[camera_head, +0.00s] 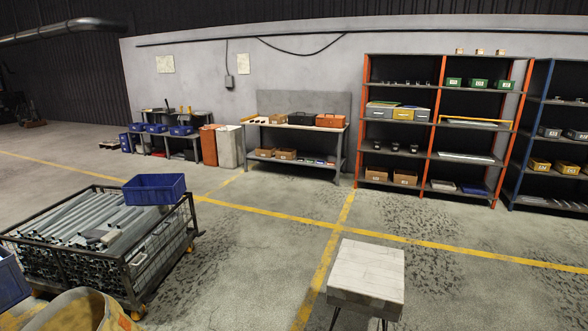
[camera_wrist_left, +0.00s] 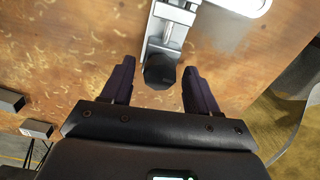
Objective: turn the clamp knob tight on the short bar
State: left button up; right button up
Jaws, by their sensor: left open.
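In the left wrist view a silver clamp (camera_wrist_left: 164,35) lies over a brown, scuffed wooden surface (camera_wrist_left: 75,45). Its dark faceted knob (camera_wrist_left: 160,72) is at the near end of the clamp. My left gripper (camera_wrist_left: 157,68) is open, with one dark finger on each side of the knob. Gaps show between the knob and both fingers; I see no contact. How far the knob sits below the fingertips I cannot tell. I cannot make out the short bar for certain. The head view shows neither the clamp nor either gripper.
In the left wrist view, dark-ended metal pieces (camera_wrist_left: 38,128) lie at the left. The head view shows a wire cart (camera_head: 140,275) of metal profiles with a blue bin (camera_head: 154,189), a pale-topped stand (camera_head: 367,270), and shelves (camera_head: 433,130) behind. Open floor lies between.

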pick_arm(q)
jog(key=n+p, duration=0.1)
jog(key=n, duration=0.3)
jog(key=shift+d+r, duration=0.1)
jog(key=shift+r, duration=0.05)
jog(key=n, duration=0.4)
jog(key=shift+p, duration=0.3)
jog(key=n, duration=1)
jog(key=shift+f, duration=0.2)
jog(key=shift+c, duration=0.4)
jog(key=c, duration=0.9)
